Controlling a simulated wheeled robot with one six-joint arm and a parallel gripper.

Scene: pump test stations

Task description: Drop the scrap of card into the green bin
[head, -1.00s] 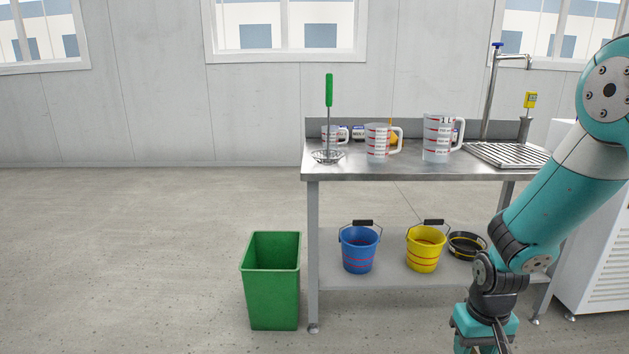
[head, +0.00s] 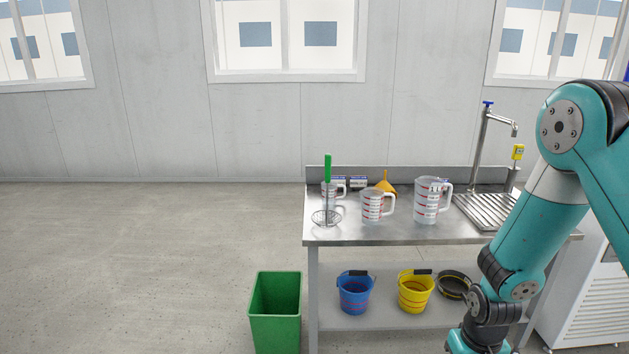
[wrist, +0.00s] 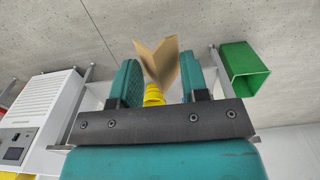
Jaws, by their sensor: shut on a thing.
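The scrap of card (wrist: 160,62) is a folded tan piece in the wrist view. It stands up in a V between the two teal fingers of my gripper (wrist: 158,68), which is shut on it. The green bin (head: 275,312) stands on the floor left of the steel bench in the head view, its lower edge cut off by the frame. The bin also shows in the wrist view (wrist: 244,68), to the right of the fingers and apart from the card. In the head view the fingers and card are below the frame.
The steel bench (head: 350,236) holds measuring jugs (head: 377,206), a green-handled whisk-like tool (head: 327,190), an orange funnel (head: 385,183) and a tap. Its lower shelf bears a blue bucket (head: 355,293) and a yellow bucket (head: 415,292). Floor left of the bin is clear.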

